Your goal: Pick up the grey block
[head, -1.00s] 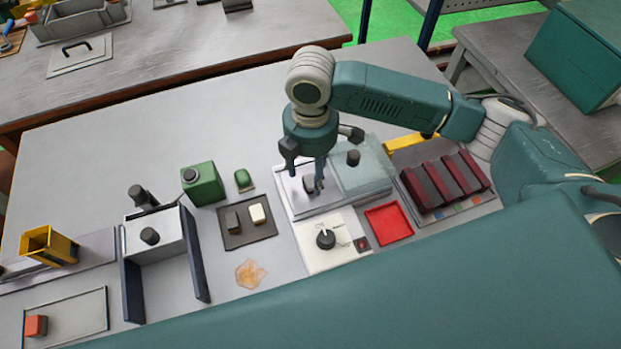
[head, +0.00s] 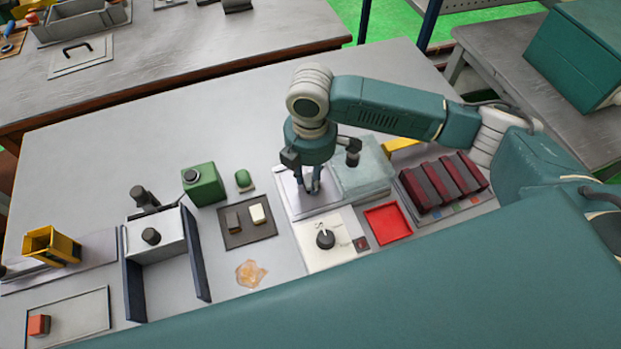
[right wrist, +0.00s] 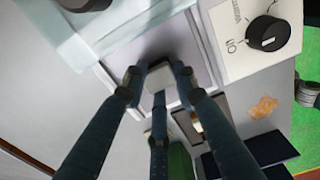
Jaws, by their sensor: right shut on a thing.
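My right gripper (head: 312,188) points down over the pale plate (head: 330,205) in the middle of the table. Its fingers are shut on a small grey block (right wrist: 160,76). In the right wrist view the block's light top shows between the three fingertips. In the head view the fingers mostly hide it, and I cannot tell whether it touches the plate. Another dark grey block (head: 233,221) lies in the dark tray (head: 240,240) beside a cream block (head: 258,214). My left gripper is not in view.
A white dial panel (head: 315,258) and a red tray (head: 388,223) lie in front. Dark red blocks (head: 440,183) stand to the right, a green box (head: 204,184) to the left. Bare table lies behind.

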